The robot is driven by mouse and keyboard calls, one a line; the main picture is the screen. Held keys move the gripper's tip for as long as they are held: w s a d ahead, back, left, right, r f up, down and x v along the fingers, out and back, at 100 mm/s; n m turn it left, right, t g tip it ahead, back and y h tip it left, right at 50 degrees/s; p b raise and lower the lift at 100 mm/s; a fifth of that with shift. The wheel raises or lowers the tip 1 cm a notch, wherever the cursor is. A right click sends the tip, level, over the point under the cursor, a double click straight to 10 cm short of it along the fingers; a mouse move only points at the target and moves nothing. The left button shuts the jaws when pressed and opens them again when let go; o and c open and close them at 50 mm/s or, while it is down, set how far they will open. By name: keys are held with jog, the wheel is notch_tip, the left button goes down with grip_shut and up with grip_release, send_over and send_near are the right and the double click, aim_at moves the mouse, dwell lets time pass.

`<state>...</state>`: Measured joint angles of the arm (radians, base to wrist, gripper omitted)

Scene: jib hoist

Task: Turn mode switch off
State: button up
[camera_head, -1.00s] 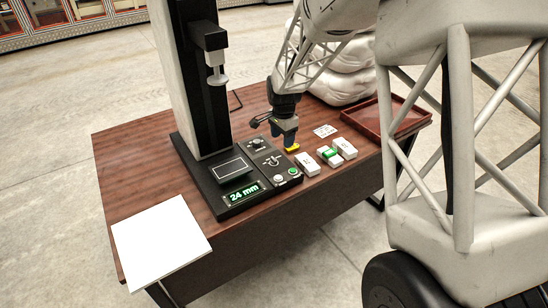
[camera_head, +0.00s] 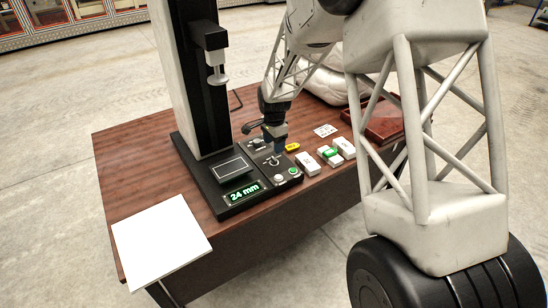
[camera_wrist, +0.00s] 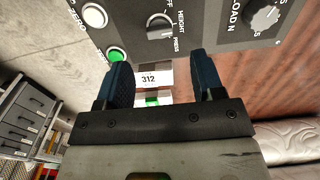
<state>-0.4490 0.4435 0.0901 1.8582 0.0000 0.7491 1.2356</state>
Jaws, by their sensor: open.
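In the head view my gripper (camera_head: 278,150) hangs low over the panel's right edge.
A LOAD N knob (camera_wrist: 262,15), a white ZERO button (camera_wrist: 94,15) and a green button (camera_wrist: 115,55) flank the switch. A display (camera_head: 244,193) reads 24 mm. A red tray (camera_head: 384,124) is farther right.

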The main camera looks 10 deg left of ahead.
aim_at(274, 158)
jog(key=shift+f, duration=3.45)
jog(key=shift+c, duration=0.3)
jog(key=c, duration=0.9)
jog(key=shift+n, duration=0.4)
jog(key=n, duration=1.1)
